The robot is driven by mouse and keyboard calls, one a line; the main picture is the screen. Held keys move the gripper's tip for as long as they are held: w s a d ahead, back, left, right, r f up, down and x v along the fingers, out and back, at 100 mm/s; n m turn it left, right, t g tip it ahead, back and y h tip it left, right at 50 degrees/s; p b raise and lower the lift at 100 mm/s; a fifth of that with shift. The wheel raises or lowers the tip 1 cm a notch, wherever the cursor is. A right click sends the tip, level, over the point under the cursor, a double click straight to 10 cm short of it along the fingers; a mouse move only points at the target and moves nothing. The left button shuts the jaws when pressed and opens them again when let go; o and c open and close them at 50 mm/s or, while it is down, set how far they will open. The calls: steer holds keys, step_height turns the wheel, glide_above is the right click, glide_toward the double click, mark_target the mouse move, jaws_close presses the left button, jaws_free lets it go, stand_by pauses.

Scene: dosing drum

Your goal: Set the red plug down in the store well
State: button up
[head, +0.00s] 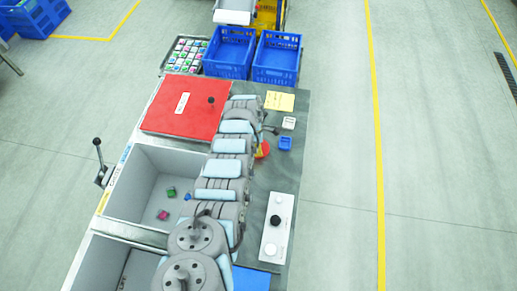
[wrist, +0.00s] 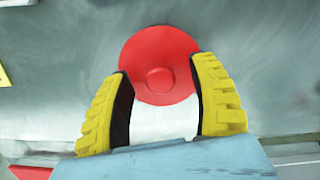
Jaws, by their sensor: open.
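The red plug (wrist: 158,45) is a round disc with a small raised knob in its middle, seen from above in the wrist view. My gripper (wrist: 159,66) is open, with one yellow finger on each side of the plug's near part; I cannot tell whether either finger touches it. In the head view the plug (head: 265,148) shows as a small red patch beside my arm, on the grey-green worktop, with a bit of yellow finger. I cannot make out the store well; whether the plug sits in it cannot be told.
A white panel with knobs (head: 277,228) is nearer. A red lid (head: 186,104) and a grey bin (head: 135,190) with small colored pieces are left.

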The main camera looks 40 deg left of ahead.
steer(key=shift+f, duration=0.3)
jaws_close()
steer(key=shift+r, duration=0.1)
stand_by(0.5)
